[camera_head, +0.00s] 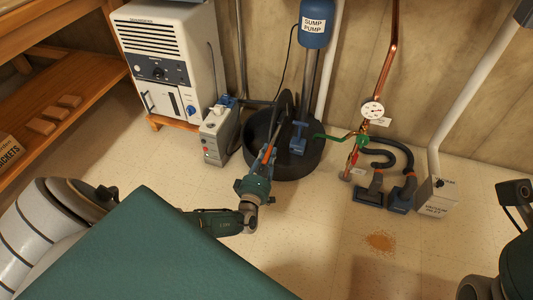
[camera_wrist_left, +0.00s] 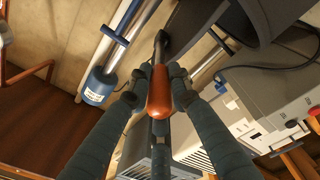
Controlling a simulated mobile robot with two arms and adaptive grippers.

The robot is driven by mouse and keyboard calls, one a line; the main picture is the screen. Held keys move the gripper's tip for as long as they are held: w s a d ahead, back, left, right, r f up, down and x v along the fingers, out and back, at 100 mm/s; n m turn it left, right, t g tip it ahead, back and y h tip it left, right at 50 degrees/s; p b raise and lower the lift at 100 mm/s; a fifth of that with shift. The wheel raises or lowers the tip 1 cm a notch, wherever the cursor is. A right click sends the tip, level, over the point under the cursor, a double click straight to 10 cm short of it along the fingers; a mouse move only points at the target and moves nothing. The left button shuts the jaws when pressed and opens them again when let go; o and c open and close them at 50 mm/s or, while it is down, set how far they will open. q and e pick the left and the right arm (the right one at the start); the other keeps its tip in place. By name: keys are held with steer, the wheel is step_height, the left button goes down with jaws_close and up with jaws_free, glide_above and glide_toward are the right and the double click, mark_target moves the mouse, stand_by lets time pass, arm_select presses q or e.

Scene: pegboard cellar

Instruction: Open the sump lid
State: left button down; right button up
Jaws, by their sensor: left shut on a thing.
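The sump basin (camera_head: 312,167) is a round black tub on the floor below the blue sump pump in the head view. The dark sump lid (camera_head: 284,107) stands steeply raised at the basin, seen nearly edge-on. Its orange-brown handle (camera_head: 268,148) points down toward my left gripper (camera_head: 262,172). In the left wrist view, the fingers of my left gripper (camera_wrist_left: 155,92) are shut around the handle (camera_wrist_left: 159,95). Part of the basin's inside is hidden behind the lid and handle. My right gripper is out of view; only parts of my right arm show at the right edge.
A grey unit (camera_head: 215,135) stands close left of the basin, with a white dehumidifier (camera_head: 170,55) behind it. To the right are a copper pipe with gauge (camera_head: 372,110), vacuum heads (camera_head: 385,195) and a vacuum inlet box (camera_head: 435,197). Floor in front is clear except an orange spill (camera_head: 380,241).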

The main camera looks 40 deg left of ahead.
arm_select(q)
steer(key=shift+w+d+f, duration=0.1)
steer(key=shift+w+d, duration=0.05)
steer(key=shift+d, duration=0.4)
steer(key=shift+w+d+f, duration=0.1)
steer(key=shift+d, duration=0.4)
steer(key=shift+d+f, duration=0.1)
steer(key=c, duration=1.6)
jaws_free()
steer(key=shift+o, duration=0.2)
steer(key=v, duration=1.2)
